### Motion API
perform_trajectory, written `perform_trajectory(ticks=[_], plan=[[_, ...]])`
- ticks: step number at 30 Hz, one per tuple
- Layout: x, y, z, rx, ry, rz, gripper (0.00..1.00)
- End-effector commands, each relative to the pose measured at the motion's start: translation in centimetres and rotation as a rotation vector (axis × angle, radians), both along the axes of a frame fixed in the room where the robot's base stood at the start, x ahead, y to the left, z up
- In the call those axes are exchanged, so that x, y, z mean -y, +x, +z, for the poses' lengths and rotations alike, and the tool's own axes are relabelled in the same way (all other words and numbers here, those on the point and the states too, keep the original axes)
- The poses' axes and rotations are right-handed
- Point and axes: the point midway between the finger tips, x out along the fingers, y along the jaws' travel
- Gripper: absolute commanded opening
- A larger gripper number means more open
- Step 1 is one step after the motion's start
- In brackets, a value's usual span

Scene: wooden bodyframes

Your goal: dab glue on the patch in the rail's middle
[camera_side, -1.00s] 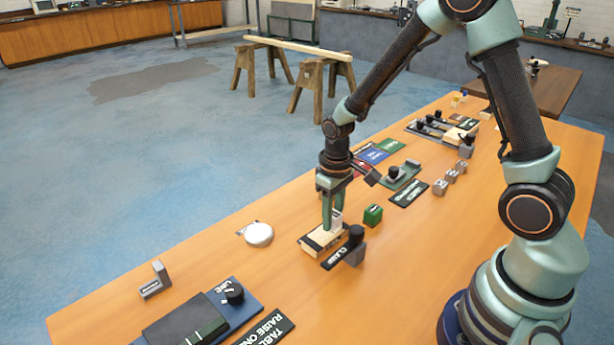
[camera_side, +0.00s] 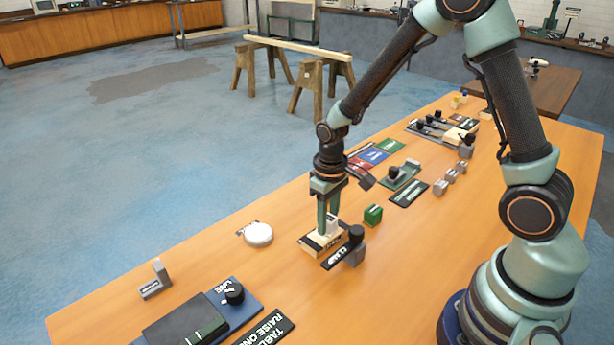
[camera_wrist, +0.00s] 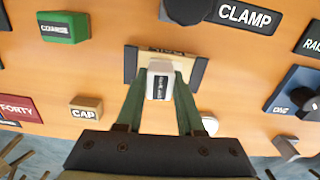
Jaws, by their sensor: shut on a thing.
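My gripper (camera_side: 327,215) is shut on a small white block-like thing with a dark label (camera_wrist: 158,84), which looks like the glue. The label is too small to read. The white thing also shows between the green fingers in the side view (camera_side: 333,221). It is over a pale wooden piece (camera_wrist: 196,70), apparently the rail, on the table beside the clamp. The rail also shows in the side view (camera_side: 312,243). I cannot tell whether the white thing touches it. The rail's middle, with any patch, is hidden behind the white thing and the fingers.
The clamp's dark knob (camera_side: 356,233) and its sign stand close beside the rail. A green block (camera_side: 373,215) is nearby, and a white round disc (camera_side: 258,234) lies to the left. A CAP block (camera_wrist: 85,107) shows in the wrist view. Bare table lies between them.

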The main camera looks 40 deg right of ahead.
Motion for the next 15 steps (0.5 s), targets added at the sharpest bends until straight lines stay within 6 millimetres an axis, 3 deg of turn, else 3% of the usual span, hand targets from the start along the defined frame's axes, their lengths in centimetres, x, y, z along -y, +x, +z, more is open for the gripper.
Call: perform_trajectory(ticks=[8,10,12,15], plan=[[2.6,0.0,0.0,0.0,0.0,-0.003,0.0],[2.6,0.0,0.5,0.001,0.0,0.0,0.0],[2.5,0.1,2.3,0.008,0.0,0.0,0.0],[2.5,0.0,2.9,0.003,0.0,0.0,0.0]])
